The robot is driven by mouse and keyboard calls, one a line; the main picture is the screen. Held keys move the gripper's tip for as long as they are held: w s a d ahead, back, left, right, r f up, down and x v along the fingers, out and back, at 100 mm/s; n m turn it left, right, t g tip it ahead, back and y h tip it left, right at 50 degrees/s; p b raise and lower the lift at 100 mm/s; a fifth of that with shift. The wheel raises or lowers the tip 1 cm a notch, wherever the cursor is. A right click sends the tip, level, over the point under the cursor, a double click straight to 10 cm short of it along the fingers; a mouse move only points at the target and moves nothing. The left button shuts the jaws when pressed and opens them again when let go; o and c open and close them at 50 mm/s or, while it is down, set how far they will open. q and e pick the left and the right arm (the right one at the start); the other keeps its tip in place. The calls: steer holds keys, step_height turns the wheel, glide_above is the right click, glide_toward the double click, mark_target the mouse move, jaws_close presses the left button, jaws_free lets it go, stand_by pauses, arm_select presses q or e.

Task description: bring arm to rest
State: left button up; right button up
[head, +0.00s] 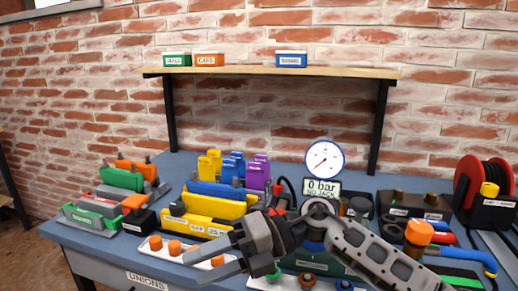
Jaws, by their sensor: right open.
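My right arm (370,255) comes in from the lower right and reaches left over the front of the blue workbench (90,240). My right gripper (213,262) is open and empty, its two grey fingers pointing left. It hangs over a white strip with orange caps (155,243) near the bench's front edge. I cannot tell whether it touches the strip. The arm hides part of the bench middle. My left gripper is not in view.
Yellow holders (190,228), a green-orange rack (122,178) and a red hose reel (486,182) crowd the bench. A round gauge (324,159) stands above a "0 bar" display (322,188). A wooden shelf (250,71) with labelled boxes is behind. Air above the bench is mostly free.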

steer(key=w+d+f+m+t+h+p, duration=0.1)
steer(key=d+f+m+t+h, duration=0.15)
steer(key=d+m+t, duration=0.75)
steer(key=d+f+m+t+h+p, duration=0.1)
steer(key=f+m+t, duration=0.3)
steer(key=m+t, duration=1.25)
steer(key=s+d+f+m+g+h, duration=0.4)
steer(key=s+d+f+m+g, duration=0.1)
steer(key=s+f+m, duration=0.2)
steer(key=s+d+f+m+g+h, duration=0.3)
steer(key=s+d+f+m+g, duration=0.2)
steer(key=f, duration=0.4)
steer(key=shift+s+d+f+m+g+h, duration=0.15)
steer(key=shift+s+d+m+g+h, duration=0.3)
steer(key=shift+s+m, duration=0.5)
steer(key=shift+a, duration=0.15)
